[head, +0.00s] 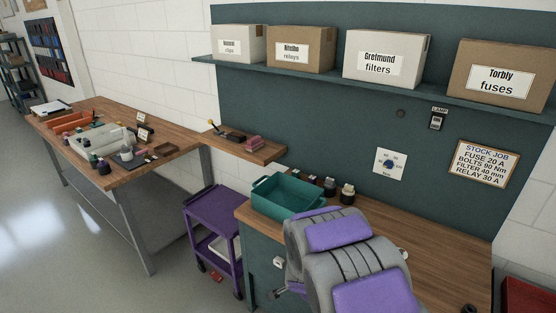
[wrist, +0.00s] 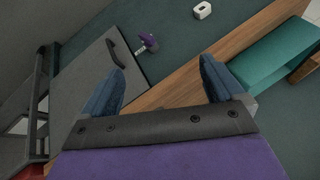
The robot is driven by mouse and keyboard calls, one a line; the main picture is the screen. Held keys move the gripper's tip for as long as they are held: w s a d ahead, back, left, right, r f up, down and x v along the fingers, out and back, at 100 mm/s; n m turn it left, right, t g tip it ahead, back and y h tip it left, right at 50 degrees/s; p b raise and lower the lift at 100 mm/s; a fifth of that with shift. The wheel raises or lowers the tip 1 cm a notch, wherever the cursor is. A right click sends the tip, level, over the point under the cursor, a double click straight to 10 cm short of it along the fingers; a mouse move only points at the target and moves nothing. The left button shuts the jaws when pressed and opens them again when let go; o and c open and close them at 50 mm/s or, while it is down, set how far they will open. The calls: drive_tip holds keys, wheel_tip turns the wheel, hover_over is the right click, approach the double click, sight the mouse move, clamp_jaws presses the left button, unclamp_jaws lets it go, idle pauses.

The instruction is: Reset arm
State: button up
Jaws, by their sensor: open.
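My gripper (wrist: 165,82) shows in the wrist view with its two blue fingers spread wide. Nothing is between the fingertips. Below and beyond them runs the wooden edge of the workbench (wrist: 178,84). In the head view my grey and purple arm is folded at the lower right, over the bench top (head: 440,262). It hides the gripper there.
A teal tray (head: 285,200) stands on the bench left of my arm; it also shows in the wrist view (wrist: 275,55). Small jars (head: 347,193) stand behind it. A purple cart (head: 215,215) and a long cluttered table (head: 175,142) are left. Labelled boxes (head: 385,58) line a shelf above.

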drive_tip(key=s+d+r+n+g+y, duration=0.15)
drive_tip(key=s+r+n+g, duration=0.35)
drive_tip(key=s+r, duration=1.05)
drive_tip(key=s+d+r+n+g, duration=0.1)
drive_tip(key=s+d+r+n, duration=0.1)
drive_tip(key=s, duration=1)
drive_tip(key=s+d+r+n+g+h, duration=0.1)
drive_tip(key=s+d+r+n, duration=0.2)
drive_tip(key=s, duration=0.9)
drive_tip(key=shift+d+r+n+g+b, duration=0.3)
drive_tip(key=shift+d+n+g+b, duration=0.05)
drive_tip(key=shift+n+g+b, duration=0.05)
